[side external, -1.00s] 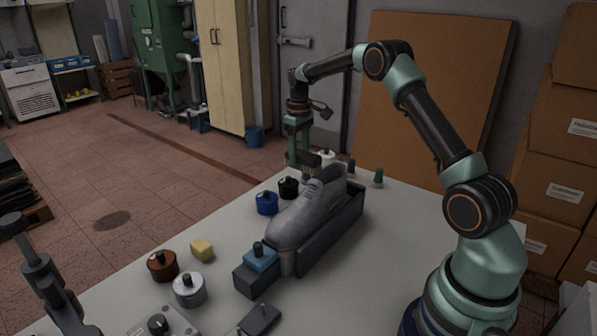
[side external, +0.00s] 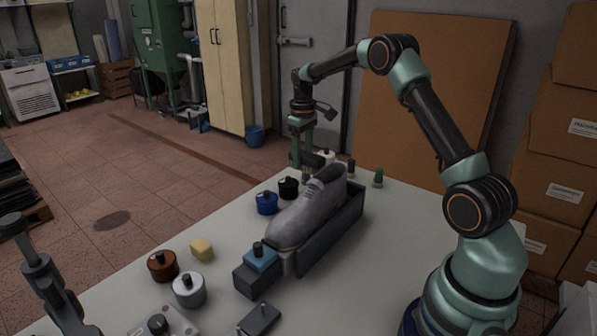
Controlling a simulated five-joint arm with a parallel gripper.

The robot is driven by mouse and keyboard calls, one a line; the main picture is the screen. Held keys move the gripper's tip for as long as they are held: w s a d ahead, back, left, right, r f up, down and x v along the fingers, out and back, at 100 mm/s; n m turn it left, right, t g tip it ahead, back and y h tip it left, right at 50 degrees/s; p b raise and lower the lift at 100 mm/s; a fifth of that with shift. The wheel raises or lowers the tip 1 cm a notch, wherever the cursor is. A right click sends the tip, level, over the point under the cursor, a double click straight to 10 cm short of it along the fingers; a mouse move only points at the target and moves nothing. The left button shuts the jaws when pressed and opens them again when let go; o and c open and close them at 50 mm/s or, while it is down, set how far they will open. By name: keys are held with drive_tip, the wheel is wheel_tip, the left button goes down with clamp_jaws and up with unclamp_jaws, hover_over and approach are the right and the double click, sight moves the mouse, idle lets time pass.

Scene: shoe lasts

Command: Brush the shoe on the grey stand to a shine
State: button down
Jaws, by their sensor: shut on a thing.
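A grey shoe (side external: 306,215) lies along a dark grey stand (side external: 338,220) in the middle of the table, with its toe towards the near left. My gripper (side external: 309,159) is behind the shoe, near its heel end. It is shut on a small dark block, which looks like a brush (side external: 318,158). The block is close to the shoe's upper edge; I cannot tell whether it touches. The fingertips are small and partly hidden.
Blue (side external: 267,203) and black (side external: 288,188) jars stand left of the shoe. A blue-topped block (side external: 261,258) sits by the toe. Brown (side external: 162,265) and white (side external: 189,289) jars and a yellow sponge (side external: 202,249) are at the left.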

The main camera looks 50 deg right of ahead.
drive_tip(key=shift+s, duration=0.55)
drive_tip(key=shift+a, duration=0.1)
drive_tip(key=shift+a, duration=3.95)
drive_tip(key=shift+s+d, duration=0.1)
drive_tip(key=shift+d, duration=3.95)
drive_tip(key=shift+w+r, duration=0.35)
drive_tip(key=shift+r, duration=0.65)
drive_tip(key=shift+w+r, duration=0.3)
drive_tip(key=shift+r, duration=0.7)
drive_tip(key=shift+w+r, duration=0.35)
drive_tip(key=shift+r, duration=0.65)
drive_tip(key=shift+s, duration=0.1)
